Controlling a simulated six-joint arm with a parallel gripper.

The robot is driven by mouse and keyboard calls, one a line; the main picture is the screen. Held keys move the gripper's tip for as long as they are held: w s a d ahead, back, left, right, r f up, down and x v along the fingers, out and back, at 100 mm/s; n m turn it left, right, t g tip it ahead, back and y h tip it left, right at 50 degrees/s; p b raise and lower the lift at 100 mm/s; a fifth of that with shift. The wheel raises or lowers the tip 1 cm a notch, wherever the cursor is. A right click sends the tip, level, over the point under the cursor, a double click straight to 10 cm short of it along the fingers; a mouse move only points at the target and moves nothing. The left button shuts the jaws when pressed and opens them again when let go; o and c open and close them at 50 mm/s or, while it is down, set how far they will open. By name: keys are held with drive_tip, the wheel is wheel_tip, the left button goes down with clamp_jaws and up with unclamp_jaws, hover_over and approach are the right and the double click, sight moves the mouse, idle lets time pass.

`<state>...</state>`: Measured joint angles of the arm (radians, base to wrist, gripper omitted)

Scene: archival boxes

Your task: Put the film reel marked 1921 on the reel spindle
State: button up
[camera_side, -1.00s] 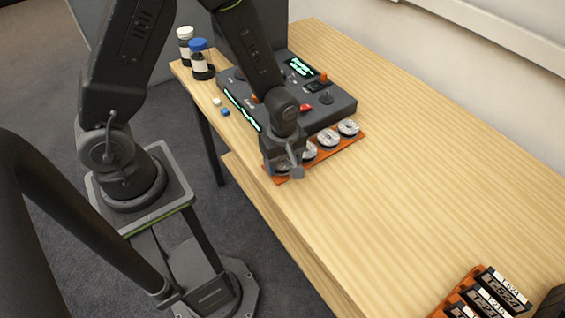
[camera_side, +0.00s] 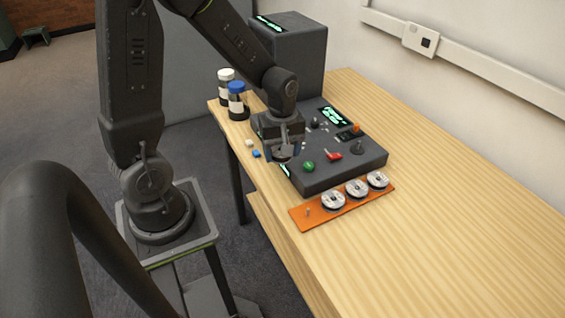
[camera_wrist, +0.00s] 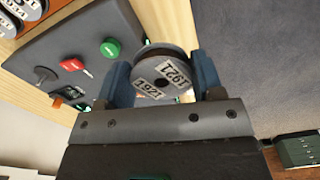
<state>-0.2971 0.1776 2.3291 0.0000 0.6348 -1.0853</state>
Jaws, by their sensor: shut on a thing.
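My gripper (camera_side: 281,146) is shut on a film reel (camera_wrist: 163,78), which sits between the two blue-grey fingers in the wrist view. The reel is dark with a grey face and pale labels; one reads 1921. In the side view it is mostly hidden by my gripper, above the near left edge of the dark console (camera_side: 318,180). The console top carries dark upright fittings, one of them at the right (camera_side: 359,147); I cannot tell which is the spindle. An orange rack (camera_side: 320,216) in front holds three reels (camera_side: 357,188), and its left peg (camera_side: 308,212) is bare.
A green button (camera_side: 308,167) and a red switch (camera_side: 333,156) stand up from the console. The wooden table (camera_side: 440,230) is clear at the right.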

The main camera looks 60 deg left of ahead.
drive_tip(key=w+a+r+m, duration=0.1)
drive_tip(key=w+m, duration=0.3)
drive_tip(key=w, duration=0.8)
drive_tip(key=m, duration=0.6)
approach(356, 151)
drive_tip(key=shift+a, duration=0.1)
drive_tip(key=shift+w+f, duration=0.15)
drive_tip(key=shift+f, duration=1.3)
drive_tip(key=shift+f, duration=0.15)
drive_tip(key=shift+f, duration=0.75)
drive_tip(key=shift+f, duration=0.2)
drive_tip(key=shift+f, duration=0.6)
drive_tip(key=shift+f, duration=0.15)
